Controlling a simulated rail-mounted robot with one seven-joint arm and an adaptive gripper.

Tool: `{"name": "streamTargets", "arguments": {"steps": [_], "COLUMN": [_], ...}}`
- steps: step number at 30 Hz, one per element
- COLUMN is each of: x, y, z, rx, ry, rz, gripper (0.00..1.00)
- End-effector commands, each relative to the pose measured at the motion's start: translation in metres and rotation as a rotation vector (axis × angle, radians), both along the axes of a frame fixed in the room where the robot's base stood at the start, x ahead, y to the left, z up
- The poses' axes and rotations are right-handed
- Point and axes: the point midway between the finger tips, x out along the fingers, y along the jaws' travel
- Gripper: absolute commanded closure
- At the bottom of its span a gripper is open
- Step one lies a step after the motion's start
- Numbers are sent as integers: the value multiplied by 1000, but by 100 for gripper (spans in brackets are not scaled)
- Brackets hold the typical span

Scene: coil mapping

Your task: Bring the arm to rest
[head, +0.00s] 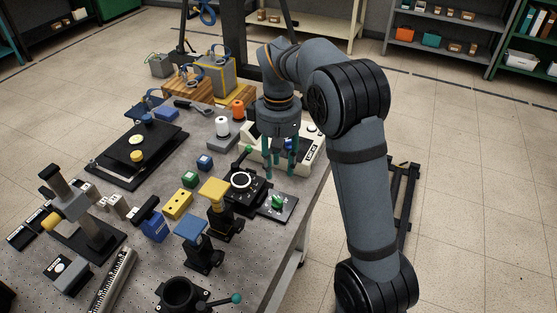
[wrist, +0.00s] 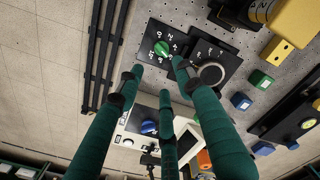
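My gripper (head: 280,165) hangs from the bent arm, pointing down over the right side of the workbench (head: 150,205). Its green fingers are spread apart with nothing between them in the wrist view (wrist: 158,82). In the head view the fingertips appear above a black plate with a green knob (head: 278,201) and next to a black dial unit (head: 241,181). The green knob also shows in the wrist view (wrist: 162,48), just beyond the fingertips. I cannot tell the exact height of the tips over the bench.
A cream instrument box (head: 262,157) stands close behind the gripper. Yellow-topped (head: 214,192) and blue-topped (head: 190,229) mounts stand to the left, with small blue and green blocks. A wooden block with a grey box (head: 216,77) stands at the back. Open floor (head: 470,180) lies right of the bench.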

Motion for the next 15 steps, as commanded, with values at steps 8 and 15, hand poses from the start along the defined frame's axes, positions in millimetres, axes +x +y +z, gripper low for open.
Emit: {"name": "streamTargets", "arguments": {"steps": [8, 15], "x": [0, -1], "y": [0, -1], "z": [-5, -39], "rx": [-1, -2], "ry": [2, 6], "rz": [1, 1], "gripper": [64, 64]}}
